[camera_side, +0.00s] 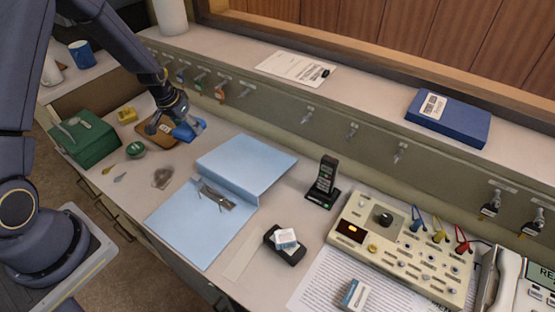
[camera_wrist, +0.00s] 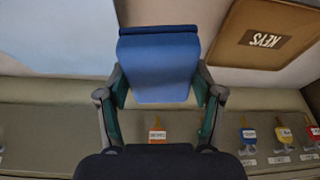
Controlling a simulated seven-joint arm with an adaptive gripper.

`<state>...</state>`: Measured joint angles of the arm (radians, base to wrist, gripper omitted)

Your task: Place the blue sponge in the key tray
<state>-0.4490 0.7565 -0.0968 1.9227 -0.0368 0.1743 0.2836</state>
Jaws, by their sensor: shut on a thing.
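The blue sponge (camera_side: 190,130) is held in my gripper (camera_side: 178,117) at the back left of the desk, above the desktop. In the wrist view the blue sponge (camera_wrist: 158,65) sits between the two fingers of my gripper (camera_wrist: 160,88), one on each side. The key tray (camera_side: 160,132) is a shallow brown tray, just left of the sponge in the side view and partly hidden by my gripper. In the wrist view the key tray (camera_wrist: 268,30) is at the upper right, with the word KEYS on it, apart from the sponge.
The panel with hanging keys (camera_side: 220,90) rises behind the tray.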

